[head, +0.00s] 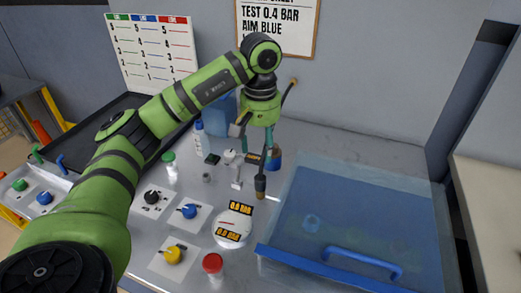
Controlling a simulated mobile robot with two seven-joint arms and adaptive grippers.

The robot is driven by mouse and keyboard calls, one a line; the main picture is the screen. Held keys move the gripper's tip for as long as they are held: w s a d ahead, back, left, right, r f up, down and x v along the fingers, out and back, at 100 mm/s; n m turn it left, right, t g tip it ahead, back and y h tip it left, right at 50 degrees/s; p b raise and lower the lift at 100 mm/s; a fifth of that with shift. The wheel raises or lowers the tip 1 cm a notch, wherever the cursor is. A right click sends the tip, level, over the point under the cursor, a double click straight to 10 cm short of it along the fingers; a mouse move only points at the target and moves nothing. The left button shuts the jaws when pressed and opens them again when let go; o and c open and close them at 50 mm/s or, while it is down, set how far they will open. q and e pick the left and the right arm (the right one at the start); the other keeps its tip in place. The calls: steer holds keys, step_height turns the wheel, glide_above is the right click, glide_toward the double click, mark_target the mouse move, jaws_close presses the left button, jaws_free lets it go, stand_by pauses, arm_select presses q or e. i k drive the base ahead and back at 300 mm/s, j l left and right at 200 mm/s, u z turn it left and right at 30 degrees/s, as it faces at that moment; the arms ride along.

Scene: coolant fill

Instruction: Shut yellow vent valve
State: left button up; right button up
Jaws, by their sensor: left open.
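The yellow vent valve (174,254) is a small yellow knob on a white plate at the lower left of the bench front. Whether its handle is open or shut is too small to tell. My left arm reaches up and over the bench, and its gripper (254,137) points down near the back middle. That gripper is open, well behind and to the right of the yellow valve, and not touching it. My right gripper is not in view.
A blue valve (189,211) and a black valve (152,197) sit behind the yellow one. A clear blue-tinted box with a blue handle (361,262) fills the right side.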

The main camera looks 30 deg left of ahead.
mark_target(173, 255)
steer(key=k, duration=1.5)
